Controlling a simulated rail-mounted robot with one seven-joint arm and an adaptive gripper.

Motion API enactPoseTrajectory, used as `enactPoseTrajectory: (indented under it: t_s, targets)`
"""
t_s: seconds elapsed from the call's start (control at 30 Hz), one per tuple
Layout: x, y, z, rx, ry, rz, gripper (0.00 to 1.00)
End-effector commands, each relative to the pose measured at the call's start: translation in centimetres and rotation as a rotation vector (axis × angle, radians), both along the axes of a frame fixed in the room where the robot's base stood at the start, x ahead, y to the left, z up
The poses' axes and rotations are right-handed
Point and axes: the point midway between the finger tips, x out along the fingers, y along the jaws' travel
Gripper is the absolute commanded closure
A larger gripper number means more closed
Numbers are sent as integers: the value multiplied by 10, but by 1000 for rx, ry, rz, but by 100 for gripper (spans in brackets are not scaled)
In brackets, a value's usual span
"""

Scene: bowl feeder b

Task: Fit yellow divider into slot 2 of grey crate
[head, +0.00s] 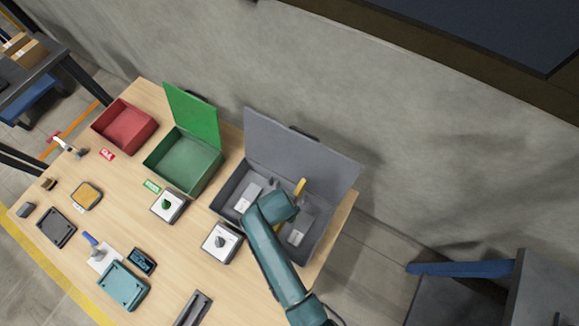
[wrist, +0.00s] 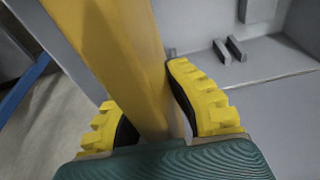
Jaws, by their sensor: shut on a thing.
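The yellow divider (wrist: 112,45) is a flat upright plate between my gripper's two yellow fingers. My gripper (wrist: 146,96) is shut on it. In the head view a short piece of the divider (head: 300,187) shows past my teal arm, over the grey crate's interior. My arm hides the fingers there. The grey crate (head: 230,188) stands at the table's right end with its lid (head: 295,148) raised at the back. The wrist view shows a pair of small grey ribs (wrist: 230,50) inside the crate, right of the divider. I cannot tell whether the divider touches a slot.
White-topped pieces lie in the crate on both sides of my arm. A green open-lidded box (head: 185,163) and a red box (head: 124,126) stand to its left. Two white button boxes (head: 222,242) (head: 168,205) sit in front. A grey wall rises behind the table.

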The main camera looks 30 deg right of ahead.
Motion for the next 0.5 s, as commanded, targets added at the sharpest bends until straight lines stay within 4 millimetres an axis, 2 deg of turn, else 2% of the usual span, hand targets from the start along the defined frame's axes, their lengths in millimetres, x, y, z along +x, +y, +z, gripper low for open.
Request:
enactPoseTrajectory:
  t_s: [0.27,0.5]
  targets:
    - [1,0,3,-1,0,0,100]
    - [1,0,-23,0,0,-1,100]
